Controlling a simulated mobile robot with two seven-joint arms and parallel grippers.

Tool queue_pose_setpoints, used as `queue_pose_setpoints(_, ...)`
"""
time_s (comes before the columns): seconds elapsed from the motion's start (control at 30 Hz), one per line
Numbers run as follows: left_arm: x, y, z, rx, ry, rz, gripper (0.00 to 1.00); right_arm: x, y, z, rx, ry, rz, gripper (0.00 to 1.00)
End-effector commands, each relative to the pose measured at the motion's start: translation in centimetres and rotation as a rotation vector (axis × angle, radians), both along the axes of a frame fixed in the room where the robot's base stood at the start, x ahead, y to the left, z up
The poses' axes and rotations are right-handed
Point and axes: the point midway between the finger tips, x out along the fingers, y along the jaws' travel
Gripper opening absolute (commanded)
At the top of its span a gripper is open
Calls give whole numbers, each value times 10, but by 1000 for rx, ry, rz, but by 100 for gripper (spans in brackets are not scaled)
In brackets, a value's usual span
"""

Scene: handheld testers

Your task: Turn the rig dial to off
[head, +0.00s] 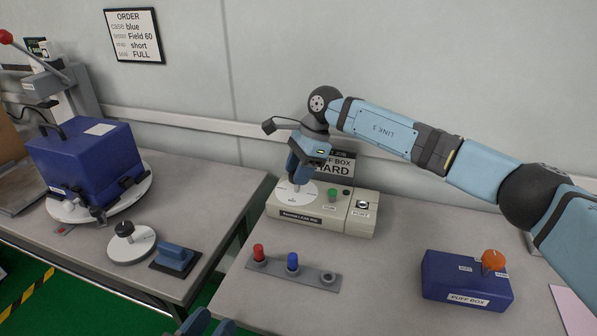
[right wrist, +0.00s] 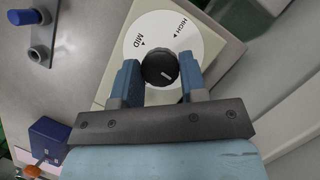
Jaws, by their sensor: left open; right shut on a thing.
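The rig (head: 345,218) is a cream box on the right-hand table, with a white dial plate (head: 283,196) on its top left. My right gripper (head: 298,183) reaches down over the dial and hides its knob in the head view. In the right wrist view, the black round dial knob (right wrist: 160,66) sits between the two blue fingers of my right gripper (right wrist: 160,80), which is shut on it. The knob has a short white mark. MID and HIGH show on the plate (right wrist: 160,28); no other setting is visible. My left gripper (head: 208,324) is open and empty at the bottom edge, partly cut off.
The rig also bears a green button (head: 332,194). A grey strip (head: 312,276) with a red and a blue cap stands in front. A blue puff box (head: 462,281) with an orange knob is at right. A blue case (head: 85,155) sits on the left table. A gap separates the tables.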

Motion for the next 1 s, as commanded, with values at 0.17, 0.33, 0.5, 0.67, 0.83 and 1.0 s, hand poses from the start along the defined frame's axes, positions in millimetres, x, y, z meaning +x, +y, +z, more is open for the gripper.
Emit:
queue_pose_setpoints(0.17, 2, -2, 3, -6, -21, -8, 43, 0, 0, 0, -1, -1, 61, 16)
queue_pose_setpoints(0.33, 2, -4, 5, -11, -25, -12, 43, 1, 0, 0, 0, -1, 88, 16)
queue_pose_setpoints(0.5, 1, -4, 5, -15, -23, -12, 43, 1, 0, 1, 1, -1, 95, 16)
queue_pose_setpoints(0.67, 1, -4, 5, -18, -21, -8, 43, 1, 0, 0, 0, -2, 95, 16)
queue_pose_setpoints(0.83, 1, -4, 4, -20, -19, -3, 43, 1, 0, 0, 0, -2, 95, 55)
queue_pose_setpoints(1.0, 1, -3, 4, -20, -17, -1, 43, 1, 0, 0, -1, -1, 94, 64)
